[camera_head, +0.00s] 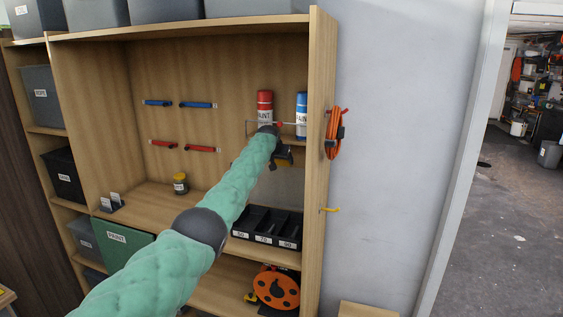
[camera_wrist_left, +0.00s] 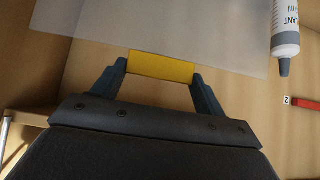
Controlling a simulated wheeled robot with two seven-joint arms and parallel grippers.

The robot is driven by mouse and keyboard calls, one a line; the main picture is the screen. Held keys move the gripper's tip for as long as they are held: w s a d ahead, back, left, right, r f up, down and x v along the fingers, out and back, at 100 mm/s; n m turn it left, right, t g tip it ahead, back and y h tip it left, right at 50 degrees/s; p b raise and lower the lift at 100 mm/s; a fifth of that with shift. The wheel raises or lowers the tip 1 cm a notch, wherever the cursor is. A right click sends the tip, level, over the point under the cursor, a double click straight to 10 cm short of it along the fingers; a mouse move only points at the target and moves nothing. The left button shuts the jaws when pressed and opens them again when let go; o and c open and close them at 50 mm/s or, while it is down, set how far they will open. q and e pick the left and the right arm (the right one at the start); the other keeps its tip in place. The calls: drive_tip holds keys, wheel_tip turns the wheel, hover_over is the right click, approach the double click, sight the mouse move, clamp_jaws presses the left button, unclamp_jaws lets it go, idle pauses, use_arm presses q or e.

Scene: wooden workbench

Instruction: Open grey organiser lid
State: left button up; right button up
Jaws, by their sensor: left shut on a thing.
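The dark organiser (camera_head: 267,222) with labelled open compartments sits on the cabinet shelf. Its grey, see-through lid (camera_head: 284,184) stands raised behind the compartments, and it shows as a pale sheet in the left wrist view (camera_wrist_left: 190,28). A yellow grip piece (camera_wrist_left: 160,67) is on the lid's edge. My left gripper (camera_head: 284,157) is shut on this yellow piece, above the organiser; its two fingers (camera_wrist_left: 160,80) flank the piece in the left wrist view. My forearm hides part of the shelf and the back panel. My right gripper is in neither view.
The cabinet's right side panel (camera_head: 319,180) is close by, with an orange cable (camera_head: 333,135) hung outside. A small jar (camera_head: 181,184) stands left.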

use_arm(q)
drive_tip(key=shift+w+d+r, duration=0.15)
drive_tip(key=shift+w+r, duration=0.05)
drive_tip(key=shift+w, duration=0.25)
drive_tip(key=o, duration=1.4)
drive_tip(key=shift+f+g, duration=0.1)
drive_tip(key=shift+g, duration=0.2)
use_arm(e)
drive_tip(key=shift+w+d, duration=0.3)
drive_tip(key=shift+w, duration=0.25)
